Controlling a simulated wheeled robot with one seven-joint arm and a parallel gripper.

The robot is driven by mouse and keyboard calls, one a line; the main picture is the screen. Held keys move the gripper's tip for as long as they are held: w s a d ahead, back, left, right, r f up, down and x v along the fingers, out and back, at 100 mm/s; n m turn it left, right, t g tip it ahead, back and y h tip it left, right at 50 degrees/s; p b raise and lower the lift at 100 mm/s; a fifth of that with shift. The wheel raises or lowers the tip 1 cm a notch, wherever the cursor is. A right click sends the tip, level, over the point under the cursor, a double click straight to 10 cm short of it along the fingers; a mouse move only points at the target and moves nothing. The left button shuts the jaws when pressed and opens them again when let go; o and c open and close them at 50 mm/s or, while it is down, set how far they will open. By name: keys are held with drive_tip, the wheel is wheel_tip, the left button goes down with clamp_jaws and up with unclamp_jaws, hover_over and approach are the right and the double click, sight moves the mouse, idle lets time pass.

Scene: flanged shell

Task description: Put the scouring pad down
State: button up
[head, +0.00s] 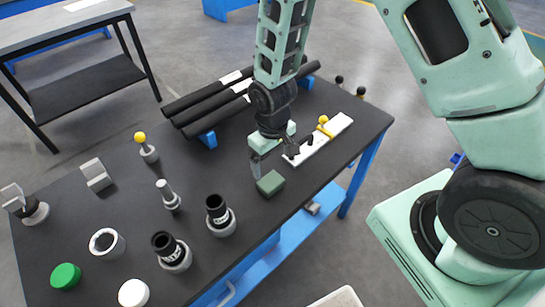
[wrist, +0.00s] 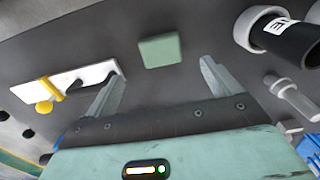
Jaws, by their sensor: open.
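The scouring pad is a small green block (head: 270,184) that lies flat on the dark table top near its front edge. It also shows in the wrist view (wrist: 160,51), beyond the fingertips and between their lines. My gripper (head: 272,163) is just above and behind the pad in the head view. Its two fingers are spread wide in the wrist view (wrist: 158,80), with nothing between them. The pad appears clear of both fingers.
A white plate with a yellow-knobbed lever (head: 322,138) lies right of my gripper. Black rods (head: 215,105) rest behind it. Black cylinders in grey holders (head: 218,214) stand to the left, with a green disc (head: 66,277) farther left. Bare table (head: 215,165) lies left of the pad.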

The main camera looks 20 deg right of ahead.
drive_tip(key=s+a+r+n+y, duration=0.1)
drive_tip(key=s+a+r, duration=0.25)
drive_tip(key=r, duration=0.35)
drive_tip(key=s+a+r+n, duration=0.1)
drive_tip(key=s+a+r, duration=0.2)
drive_tip(key=s+r, duration=0.3)
drive_tip(key=s+r+n, duration=0.2)
drive_tip(key=s+r, duration=0.6)
drive_tip(key=s, duration=0.2)
drive_tip(key=shift+r, duration=0.15)
